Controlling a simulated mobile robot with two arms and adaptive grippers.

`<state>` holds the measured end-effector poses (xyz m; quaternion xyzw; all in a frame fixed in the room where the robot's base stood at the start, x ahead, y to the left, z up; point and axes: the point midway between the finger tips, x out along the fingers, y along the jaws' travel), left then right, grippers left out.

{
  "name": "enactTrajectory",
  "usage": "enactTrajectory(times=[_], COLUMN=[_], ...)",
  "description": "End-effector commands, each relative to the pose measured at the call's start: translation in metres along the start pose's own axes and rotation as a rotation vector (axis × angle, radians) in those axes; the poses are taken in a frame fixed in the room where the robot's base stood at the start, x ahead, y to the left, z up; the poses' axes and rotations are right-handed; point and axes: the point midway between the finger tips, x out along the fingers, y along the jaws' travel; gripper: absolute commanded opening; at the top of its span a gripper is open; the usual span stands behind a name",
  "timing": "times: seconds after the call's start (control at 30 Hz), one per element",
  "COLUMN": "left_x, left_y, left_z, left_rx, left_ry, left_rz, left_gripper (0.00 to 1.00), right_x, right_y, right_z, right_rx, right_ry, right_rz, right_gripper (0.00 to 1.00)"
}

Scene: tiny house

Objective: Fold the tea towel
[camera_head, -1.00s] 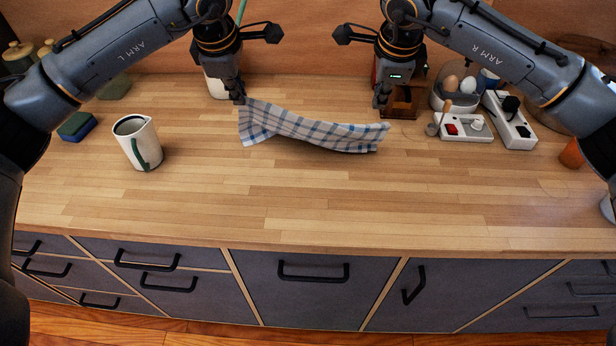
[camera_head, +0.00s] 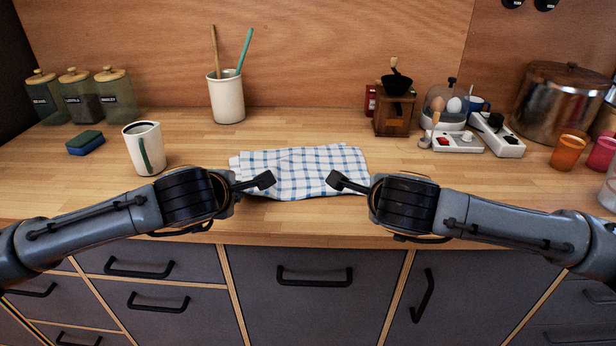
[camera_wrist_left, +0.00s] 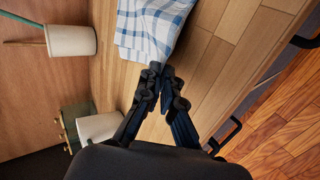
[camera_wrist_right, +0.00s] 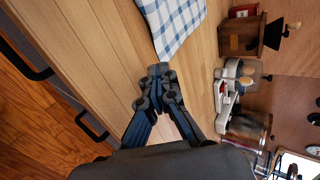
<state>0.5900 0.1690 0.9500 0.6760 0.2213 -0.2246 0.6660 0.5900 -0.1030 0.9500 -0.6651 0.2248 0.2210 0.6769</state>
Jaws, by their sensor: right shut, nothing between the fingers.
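The tea towel (camera_head: 305,165), white with blue checks, lies on the wooden counter between my two arms, folded over into a flat, slightly uneven rectangle. It also shows in the left wrist view (camera_wrist_left: 150,25) and the right wrist view (camera_wrist_right: 175,22). My left gripper (camera_wrist_left: 161,72) has its fingertips together close to the towel's near left edge; I see no cloth between them. My right gripper (camera_wrist_right: 161,71) is shut and empty close to the near right edge.
A white jug (camera_head: 146,150) and a sponge (camera_head: 85,143) stand left of the towel. A utensil crock (camera_head: 226,98) is behind it. A coffee grinder (camera_head: 394,115) and a power strip (camera_head: 497,137) are to the right. The counter's front edge runs beneath my wrists.

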Motion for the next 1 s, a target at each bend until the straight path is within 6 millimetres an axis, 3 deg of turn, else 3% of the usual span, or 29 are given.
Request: enactTrajectory(times=[0.37,0.4,0.57,0.6,1.0], left_x=[0.0023,0.0023,0.0023,0.0023,-0.0063], left_y=[-0.0034,-0.0035,-0.0034,-0.0034,0.0025], left_z=[-0.0001,-0.0001,0.0000,0.0000,0.0005], left_rx=[0.000,0.000,0.000,0.000,0.000], left_ry=[0.000,0.000,0.000,0.000,-0.001], left_rz=[0.024,0.023,0.023,0.023,0.026], left_gripper=[0.00,0.07,0.39,0.41,0.41], right_x=[0.0022,0.0022,0.0023,0.0023,-0.0061], right_y=[0.0035,0.0036,0.0036,0.0036,-0.0020], right_z=[0.0000,0.0000,0.0000,0.0000,0.0005], right_rx=[0.000,0.000,0.000,0.000,0.000], right_ry=[0.000,0.000,0.000,0.000,-0.001], right_rz=[-0.024,-0.024,-0.023,-0.023,-0.025], right_gripper=[0.00,0.02,0.35,0.41,0.41])
